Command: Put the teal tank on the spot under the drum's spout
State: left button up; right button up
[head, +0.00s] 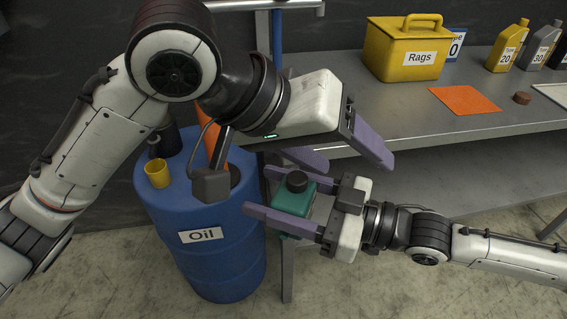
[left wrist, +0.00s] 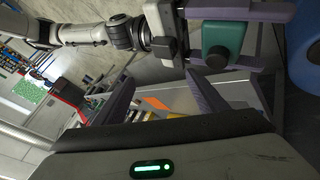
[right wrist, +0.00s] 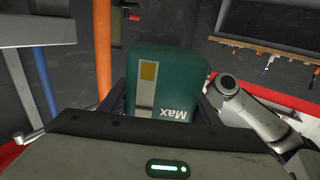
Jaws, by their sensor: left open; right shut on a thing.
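The teal tank (head: 287,203) with a black cap is upright between the fingers of my right gripper (head: 270,190), in front of the blue drum's right side. It also shows in the left wrist view (left wrist: 215,32) and, marked "Max", in the right wrist view (right wrist: 165,75). My right gripper is shut on it. My left gripper (head: 357,166) is open and empty, above and behind the tank. The blue drum (head: 215,262) is labelled Oil. I cannot make out its spout or the spot under it; my left arm and the grippers cover part of that area.
A yellow cup (head: 157,174) and an orange piece (head: 214,148) are on the drum top. The grey workbench (head: 420,125) at right holds a yellow Rags box (head: 403,53), an orange cloth (head: 463,99) and several bottles. Concrete floor (head: 410,292) is clear at front right.

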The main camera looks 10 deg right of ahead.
aim_at(293, 195)
pick_arm(q)
jog(key=s+a+t+y, duration=0.1)
jog(key=s+a+y, duration=0.1)
jog(key=a+y, duration=0.55)
jog(key=shift+h, duration=0.45)
jog(key=x, duration=1.1)
jog(key=shift+w+a+r, duration=0.1)
jog(key=shift+w, duration=0.15)
pick_arm(e)
jog(key=shift+r, duration=0.1)
pick_arm(q)
jog(key=c, duration=1.3)
jog(key=shift+r, duration=0.1)
jog(key=shift+c, duration=0.5)
pick_arm(e)
jog(key=o, duration=1.4)
